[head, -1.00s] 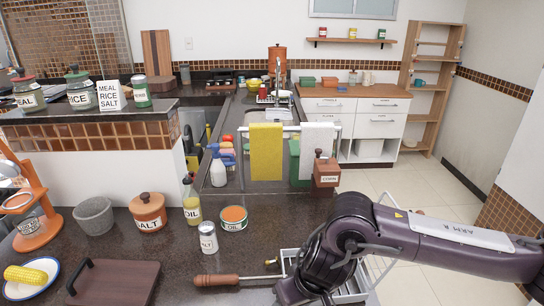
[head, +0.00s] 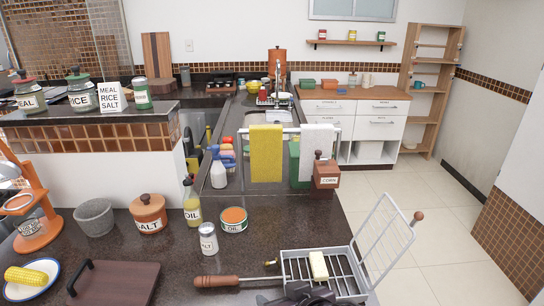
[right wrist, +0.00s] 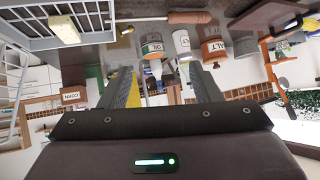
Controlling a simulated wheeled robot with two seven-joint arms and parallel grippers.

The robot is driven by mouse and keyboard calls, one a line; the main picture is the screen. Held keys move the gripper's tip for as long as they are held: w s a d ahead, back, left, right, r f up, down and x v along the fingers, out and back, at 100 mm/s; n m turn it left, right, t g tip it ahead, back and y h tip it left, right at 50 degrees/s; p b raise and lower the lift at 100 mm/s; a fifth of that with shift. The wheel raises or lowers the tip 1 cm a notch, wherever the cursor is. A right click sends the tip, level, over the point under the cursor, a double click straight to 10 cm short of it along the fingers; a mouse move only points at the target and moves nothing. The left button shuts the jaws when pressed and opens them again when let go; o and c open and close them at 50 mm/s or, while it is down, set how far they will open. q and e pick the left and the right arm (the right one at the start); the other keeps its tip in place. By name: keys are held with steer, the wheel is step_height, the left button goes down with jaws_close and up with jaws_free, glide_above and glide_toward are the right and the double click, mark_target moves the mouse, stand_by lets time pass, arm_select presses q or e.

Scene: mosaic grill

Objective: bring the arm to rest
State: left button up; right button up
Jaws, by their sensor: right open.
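My right gripper (right wrist: 161,76) shows in the right wrist view with its two grey fingers spread apart and nothing between them. In the head view only a dark part of my right gripper (head: 308,294) shows at the bottom edge, in front of the wire grill basket (head: 345,281). The rest of my right arm is out of the head view. My left gripper is not in view.
The grill basket's lid (head: 388,232) stands open, and a pale yellow block (head: 318,265) lies inside. A wooden-handled tool (head: 217,280), a white can (head: 208,239) and an orange-topped tin (head: 234,219) are on the dark counter. The floor at right is clear.

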steer(key=s+d+f+m+g+h, duration=0.1)
steer(key=s+d+f+g+h, duration=0.15)
steer(key=s+d+f, duration=0.5)
steer(key=s+d+f+m+g+h, duration=0.15)
steer(key=s+d+f+g, duration=0.3)
steer(key=d, duration=0.55)
step_height(320, 180, down, 30)
steer(key=s, duration=0.2)
steer(key=s+d+f+b, duration=0.1)
steer(key=s+f, duration=0.8)
steer(key=s, duration=0.1)
steer(key=s+d+f+g+h, duration=0.1)
steer(key=s+d+f, duration=0.1)
steer(key=s+f, duration=0.7)
steer(key=shift+s+d+f+n+b, duration=0.35)
steer(key=shift+f+n, duration=0.1)
steer(key=shift+f, duration=0.25)
